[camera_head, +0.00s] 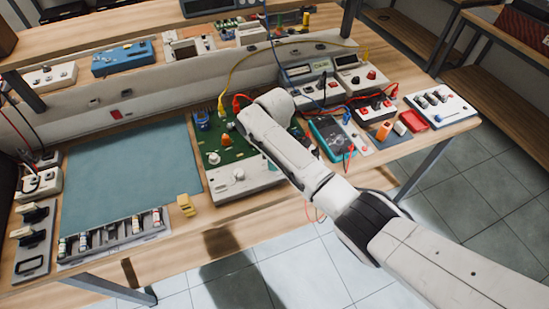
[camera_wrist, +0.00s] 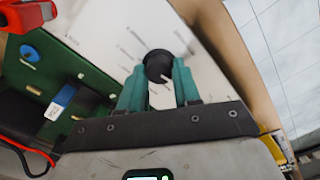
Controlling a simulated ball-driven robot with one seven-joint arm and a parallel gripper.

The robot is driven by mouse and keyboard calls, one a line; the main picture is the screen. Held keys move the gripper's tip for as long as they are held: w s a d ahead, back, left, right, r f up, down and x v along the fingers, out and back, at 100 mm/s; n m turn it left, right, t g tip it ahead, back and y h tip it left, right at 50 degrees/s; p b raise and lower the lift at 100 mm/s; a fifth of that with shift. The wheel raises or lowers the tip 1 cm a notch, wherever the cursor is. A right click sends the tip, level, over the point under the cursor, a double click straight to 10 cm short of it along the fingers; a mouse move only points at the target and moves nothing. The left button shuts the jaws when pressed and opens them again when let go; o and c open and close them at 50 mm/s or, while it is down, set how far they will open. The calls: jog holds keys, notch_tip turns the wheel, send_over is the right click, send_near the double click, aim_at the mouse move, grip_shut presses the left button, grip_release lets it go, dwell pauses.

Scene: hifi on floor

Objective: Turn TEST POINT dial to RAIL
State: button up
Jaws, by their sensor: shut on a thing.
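A round black dial knob (camera_wrist: 158,62) sits on a white panel (camera_wrist: 115,35) in the wrist view. A pale pointer mark shows near the knob's lower edge. The panel's printed labels are too small to read, so I cannot tell which mark it points at. My gripper (camera_wrist: 158,82) has its two teal fingers at either side of the knob and is shut on it. In the head view my arm reaches over the bench, and its white end hides my fingers and the knob.
Beside the white panel is a green board (camera_wrist: 75,75) with a blue knob (camera_wrist: 30,53) and a blue-and-white part (camera_wrist: 60,103). A red part (camera_wrist: 28,15) is near the corner. In the head view, cables and a teal meter (camera_head: 330,138) lie close to my arm; the blue-grey mat (camera_head: 130,175) is clear.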

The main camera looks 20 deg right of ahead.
jog(key=o, duration=1.1)
jog(key=shift+c, duration=0.2)
notch_tip(320, 180, up, 11)
jog(key=b, duration=0.1)
jog(key=shift+f, duration=0.1)
jog(key=s+f, duration=0.2)
jog(key=s+a+f+m, duration=0.1)
jog(key=s+f, duration=0.2)
jog(key=s+a+f+m+y, duration=0.1)
jog(key=s+f, duration=0.1)
jog(key=s, duration=0.1)
jog(key=shift+s+a+f, duration=0.2)
jog(key=shift+f, duration=0.15)
jog(key=s+d+f+m, duration=0.1)
jog(key=s+d+m, duration=0.2)
jog(key=s, duration=0.7)
jog(key=s+d+f+m+b, duration=0.1)
jog(key=s+d+f+m, duration=0.1)
jog(key=s, duration=0.8)
jog(key=s+d+f+m+t+h, duration=0.1)
jog(key=s+d+m, duration=0.4)
jog(key=s, duration=0.5)
jog(key=shift+s+d+f, duration=0.25)
jog(key=shift+s+f, duration=0.05)
jog(key=shift+s, duration=0.05)
